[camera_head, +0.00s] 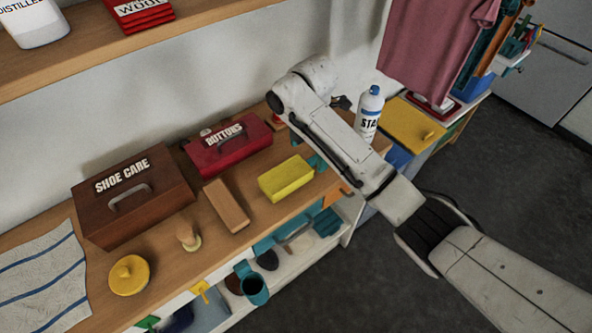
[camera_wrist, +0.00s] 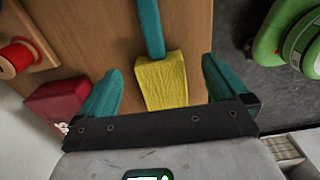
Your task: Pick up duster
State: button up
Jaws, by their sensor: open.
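The duster has a yellow block-shaped head (camera_head: 286,179) lying on the wooden counter, right of a brown brush-like block. A teal handle (camera_head: 317,162) runs from it to the right, partly hidden by my arm. In the wrist view, the yellow head (camera_wrist: 163,82) and teal handle (camera_wrist: 149,25) lie ahead of my gripper (camera_wrist: 160,66), roughly centred between its two teal fingers. The fingers are spread wide, with clear gaps on both sides of the head. My gripper is mostly hidden behind my arm in the head view.
A red BUTTONS box (camera_head: 228,146) and brown SHOE CARE box (camera_head: 132,196) stand along the wall. A spray starch bottle (camera_head: 369,113) stands right of my arm. A brown block (camera_head: 227,205) lies left of the duster. The counter's front edge is close, above a lower shelf.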

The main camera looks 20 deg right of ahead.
aim_at(305, 161)
jog(key=f, duration=0.3)
jog(key=f+p, duration=0.1)
jog(key=shift+a+f, duration=0.4)
jog(key=shift+c, duration=0.3)
jog(key=c, duration=0.8)
jog(key=shift+r, duration=0.1)
jog(key=shift+c, duration=0.2)
